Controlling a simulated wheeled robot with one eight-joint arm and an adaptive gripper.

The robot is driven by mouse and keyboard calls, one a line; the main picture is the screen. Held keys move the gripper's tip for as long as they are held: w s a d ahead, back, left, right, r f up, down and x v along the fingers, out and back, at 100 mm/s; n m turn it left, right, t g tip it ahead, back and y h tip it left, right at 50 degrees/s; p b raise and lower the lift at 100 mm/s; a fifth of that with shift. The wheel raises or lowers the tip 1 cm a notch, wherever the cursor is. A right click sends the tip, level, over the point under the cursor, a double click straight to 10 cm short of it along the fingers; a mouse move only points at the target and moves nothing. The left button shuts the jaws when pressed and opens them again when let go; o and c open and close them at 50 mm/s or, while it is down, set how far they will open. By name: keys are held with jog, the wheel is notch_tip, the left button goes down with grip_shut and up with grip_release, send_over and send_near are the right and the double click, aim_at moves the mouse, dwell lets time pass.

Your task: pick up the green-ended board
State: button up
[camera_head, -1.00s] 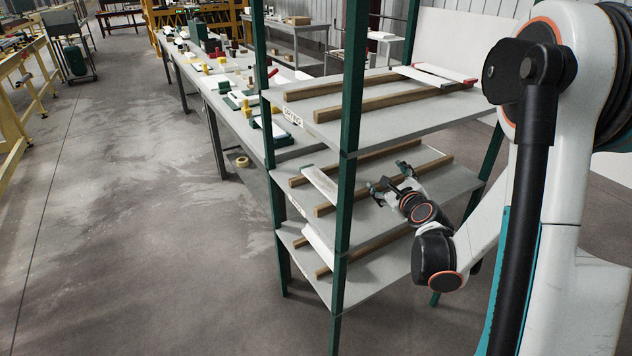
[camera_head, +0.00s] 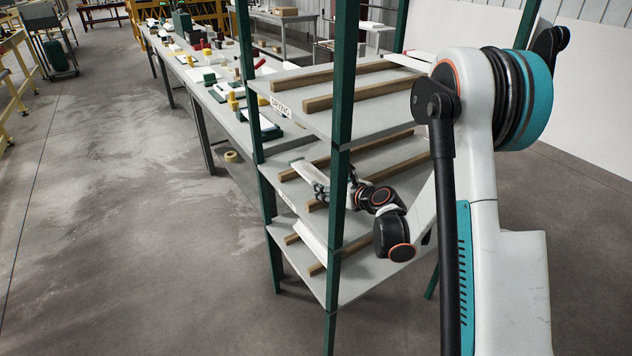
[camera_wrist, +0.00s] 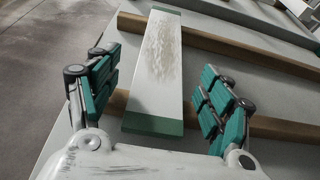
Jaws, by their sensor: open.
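The green-ended board (camera_wrist: 157,65) is a white plank with green ends and a brown smudge on its face. It lies across two wooden rails on the middle shelf. In the head view the board (camera_head: 307,172) shows at the shelf's left part, partly hidden by my gripper and a green post. My gripper (camera_wrist: 161,80) is open in the wrist view, with one teal-padded finger on each side of the board and visible gaps to both edges. In the head view my gripper (camera_head: 322,189) is at the board's near part, partly behind the post.
A green rack post (camera_head: 342,100) stands in front of my wrist. The top shelf (camera_head: 375,105) is above the gripper and holds rails and a board. Another white board (camera_head: 313,237) lies on the lower shelf. A long workbench (camera_head: 225,112) with several items stands behind left.

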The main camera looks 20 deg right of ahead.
aim_at(316, 176)
jog(key=shift+r+b+x, duration=0.15)
jog(key=shift+b+x, duration=0.5)
jog(key=shift+x, duration=1)
jog(key=shift+r+b+x, duration=0.2)
jog(key=shift+b+x, duration=0.4)
jog(key=shift+x, duration=1.05)
jog(key=shift+w, duration=0.1)
jog(key=shift+c, duration=0.5)
jog(key=c, duration=1.2)
